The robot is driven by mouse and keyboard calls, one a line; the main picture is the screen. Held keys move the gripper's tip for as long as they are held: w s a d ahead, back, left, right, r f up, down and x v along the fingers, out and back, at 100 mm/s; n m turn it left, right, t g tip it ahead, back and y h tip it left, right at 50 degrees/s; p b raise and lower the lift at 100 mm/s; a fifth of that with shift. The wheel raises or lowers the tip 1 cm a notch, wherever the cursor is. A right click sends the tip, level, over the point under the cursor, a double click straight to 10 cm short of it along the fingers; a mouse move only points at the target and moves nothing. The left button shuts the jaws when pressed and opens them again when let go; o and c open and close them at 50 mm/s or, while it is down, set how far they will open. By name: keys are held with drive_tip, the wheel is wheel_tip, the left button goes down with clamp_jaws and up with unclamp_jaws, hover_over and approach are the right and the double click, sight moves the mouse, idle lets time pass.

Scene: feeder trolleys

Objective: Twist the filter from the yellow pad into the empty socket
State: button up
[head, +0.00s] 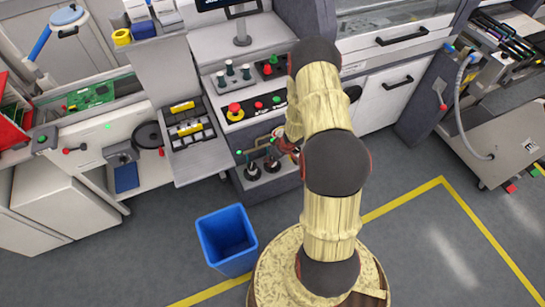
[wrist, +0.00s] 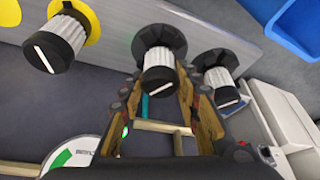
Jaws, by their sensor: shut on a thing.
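In the wrist view, my gripper (wrist: 158,77) has its two fingers on either side of the middle filter (wrist: 158,57), a white ribbed cylinder with a dark cap and white stripe. It is shut on this filter. The filter's base is at a dark round socket (wrist: 152,32); I cannot tell how fully it is seated. A similar filter (wrist: 58,42) stands on the yellow pad (wrist: 90,22) at the upper left. Another filter (wrist: 221,84) sits in a dark socket (wrist: 208,60) to the right. In the head view, my arm mostly hides the gripper.
A gauge with a green sector (wrist: 75,156) and pale pipes (wrist: 160,127) lie close below the fingers. A blue bin (head: 228,238) stands on the floor. A tray with yellow-marked parts (head: 188,127) is left of the work area.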

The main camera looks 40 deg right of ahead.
drive_tip(key=o, duration=1.2)
drive_tip(key=shift+o, duration=0.3)
drive_tip(key=shift+o, duration=1.2)
wheel_tip(320, 180, up, 8)
drive_tip(key=p, duration=0.8)
drive_tip(key=shift+p, duration=0.3)
